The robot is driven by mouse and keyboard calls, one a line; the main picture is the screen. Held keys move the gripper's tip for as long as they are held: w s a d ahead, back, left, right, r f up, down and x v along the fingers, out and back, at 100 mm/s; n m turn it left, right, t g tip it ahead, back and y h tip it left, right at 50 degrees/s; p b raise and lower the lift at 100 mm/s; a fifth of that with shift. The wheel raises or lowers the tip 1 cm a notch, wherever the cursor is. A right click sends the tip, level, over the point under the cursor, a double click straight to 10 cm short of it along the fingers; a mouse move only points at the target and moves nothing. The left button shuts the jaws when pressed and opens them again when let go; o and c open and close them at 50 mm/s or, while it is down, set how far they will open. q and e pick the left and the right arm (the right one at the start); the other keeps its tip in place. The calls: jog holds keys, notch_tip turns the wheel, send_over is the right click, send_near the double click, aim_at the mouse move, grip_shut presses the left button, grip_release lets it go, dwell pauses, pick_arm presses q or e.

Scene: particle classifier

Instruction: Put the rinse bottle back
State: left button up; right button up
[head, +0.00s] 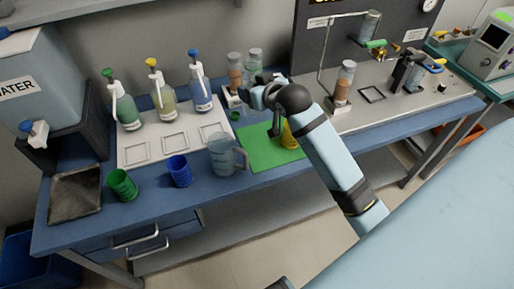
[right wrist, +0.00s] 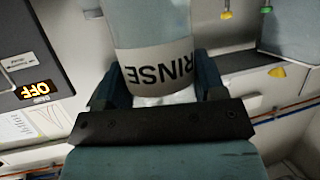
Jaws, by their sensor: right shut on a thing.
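The rinse bottle (right wrist: 152,25) fills the top middle of the right wrist view, clear with a white RINSE label that reads upside down there. My right gripper (right wrist: 158,90) is shut on it, with one finger on each side. In the head view my right gripper (head: 254,95) is over the back of the bench, just behind the green mat. A clear container (head: 254,62) shows right behind it and seems to be the same bottle; its lower part is hidden by the gripper. My left gripper is not in view.
Three pump bottles (head: 160,92) stand at the back of a white tray (head: 128,158) with square outlines. A brown-filled tube (head: 235,72) stands close left of my gripper. A clear jug (head: 221,155), blue cup (head: 179,171) and green cup (head: 122,185) stand in front. A yellow cup (head: 288,138) is partly behind my arm.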

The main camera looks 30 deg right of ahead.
jog(key=shift+w+d+b, duration=0.2)
jog(key=shift+w+d, duration=0.2)
jog(key=shift+d, duration=0.25)
jog(key=shift+w+d+b, duration=0.2)
jog(key=shift+w+d, duration=0.2)
jog(key=shift+d, duration=0.2)
jog(key=shift+d+f+b, duration=0.1)
jog(key=shift+f+b, duration=0.4)
jog(key=shift+f, duration=9.3)
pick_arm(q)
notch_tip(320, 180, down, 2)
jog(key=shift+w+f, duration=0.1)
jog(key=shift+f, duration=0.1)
pick_arm(e)
jog(key=o, duration=1.2)
jog(key=shift+f, duration=0.15)
jog(key=shift+c, duration=0.2)
